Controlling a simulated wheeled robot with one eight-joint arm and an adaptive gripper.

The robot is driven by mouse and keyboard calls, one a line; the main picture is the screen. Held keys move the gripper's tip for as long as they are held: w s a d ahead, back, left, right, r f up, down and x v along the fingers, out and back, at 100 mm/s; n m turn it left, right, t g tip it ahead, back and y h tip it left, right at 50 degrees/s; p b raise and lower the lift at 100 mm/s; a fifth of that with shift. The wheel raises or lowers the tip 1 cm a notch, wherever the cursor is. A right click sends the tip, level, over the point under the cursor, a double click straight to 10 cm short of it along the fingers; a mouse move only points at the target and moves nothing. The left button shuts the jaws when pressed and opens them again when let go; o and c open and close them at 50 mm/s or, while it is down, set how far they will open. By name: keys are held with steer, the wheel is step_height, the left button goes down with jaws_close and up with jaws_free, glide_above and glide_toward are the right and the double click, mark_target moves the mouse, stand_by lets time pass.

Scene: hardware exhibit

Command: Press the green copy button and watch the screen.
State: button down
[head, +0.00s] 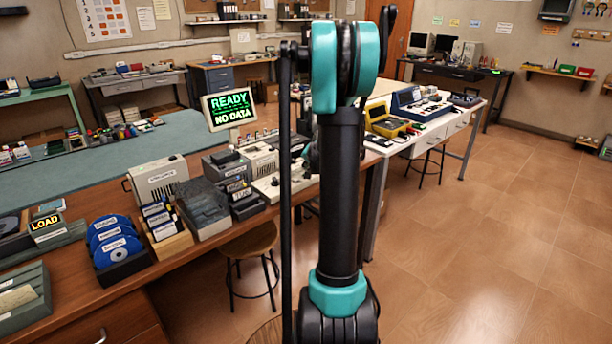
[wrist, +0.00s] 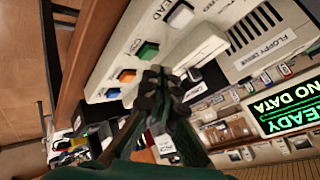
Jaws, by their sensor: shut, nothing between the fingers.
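The green button (wrist: 147,50) sits on a pale control panel (wrist: 105,62) in the wrist view, in a row with a blue button (wrist: 127,75) and an orange one (wrist: 112,93). The screen (wrist: 285,108) shows upside down at the right. In the head view the screen (head: 230,108) reads "READY" and "NO DATA" in green.
A box labelled "FLOPPY DRIVE" (wrist: 262,45) stands beside the panel. On the wooden bench (head: 130,312), blue disks (head: 112,240) and grey boxes (head: 203,207) stand left of my arm. A stool (head: 250,242) is in front. The floor at right is clear.

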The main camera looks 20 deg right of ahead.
steer(key=shift+f, duration=0.15)
steer(key=shift+f, duration=0.25)
steer(key=shift+f, duration=0.4)
stand_by(0.6)
steer(key=shift+r, duration=0.85)
steer(key=shift+r, duration=2.5)
